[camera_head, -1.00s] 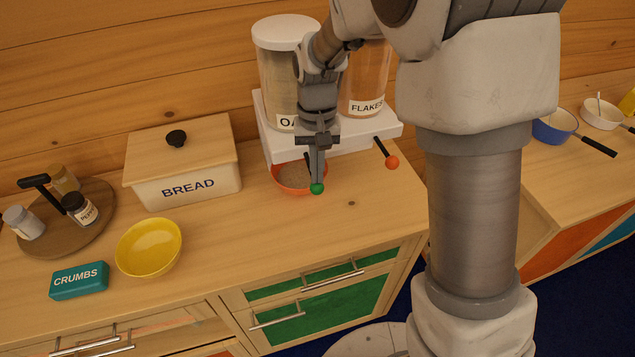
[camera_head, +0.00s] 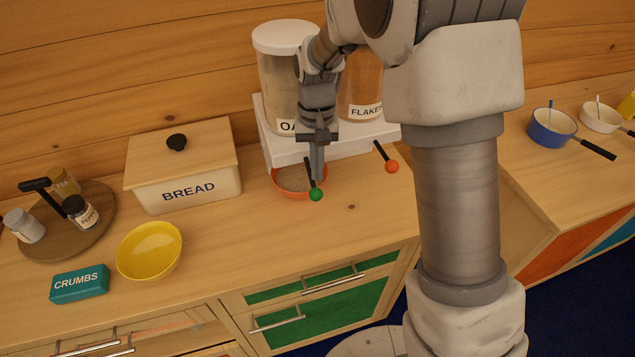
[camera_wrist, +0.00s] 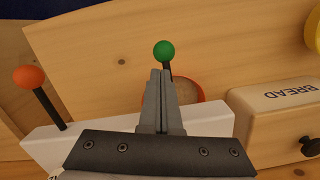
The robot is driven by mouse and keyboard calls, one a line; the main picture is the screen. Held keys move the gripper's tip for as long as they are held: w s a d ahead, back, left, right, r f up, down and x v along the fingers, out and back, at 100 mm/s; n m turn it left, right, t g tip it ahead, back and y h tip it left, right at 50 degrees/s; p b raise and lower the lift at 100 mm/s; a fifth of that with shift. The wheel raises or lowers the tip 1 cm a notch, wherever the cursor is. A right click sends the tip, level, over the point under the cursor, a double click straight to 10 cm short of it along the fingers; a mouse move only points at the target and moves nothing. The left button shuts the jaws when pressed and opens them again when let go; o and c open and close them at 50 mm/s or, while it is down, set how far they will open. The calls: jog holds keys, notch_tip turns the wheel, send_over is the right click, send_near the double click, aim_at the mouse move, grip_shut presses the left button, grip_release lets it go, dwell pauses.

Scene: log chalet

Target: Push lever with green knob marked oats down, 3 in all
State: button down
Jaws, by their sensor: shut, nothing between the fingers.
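The green knob (camera_head: 316,194) sits at the end of a short dark lever on the front of the white dispenser base (camera_head: 347,140). It also shows in the wrist view (camera_wrist: 163,50), just beyond my fingertips. The clear canister behind it has a label (camera_head: 288,126) partly hidden by my gripper, with "OA" readable. My gripper (camera_head: 319,178) is shut and empty, pointing down beside the lever, with its tips just behind and above the knob; contact cannot be told. An orange bowl (camera_head: 290,187) holding brownish grain stands under the lever, partly hidden by my gripper.
A lever with an orange knob (camera_head: 391,166) sits to the right, under the flakes canister (camera_head: 362,100). The counter in front of the orange bowl is clear.

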notch_tip(320, 180, up, 17)
jog(key=w, duration=0.1)
jog(key=shift+w+r+p, duration=0.15)
jog(key=shift+w+p, duration=0.25)
dwell(0.9)
jog(key=s+f+p, duration=0.4)
jog(key=f+p, duration=0.2)
jog(key=f, duration=0.1)
jog(key=shift+f, duration=0.4)
jog(key=shift+f, duration=0.1)
jog(key=b, duration=0.5)
send_over(318, 191)
notch_tip(318, 191, down, 7)
jog(key=shift+r, duration=0.1)
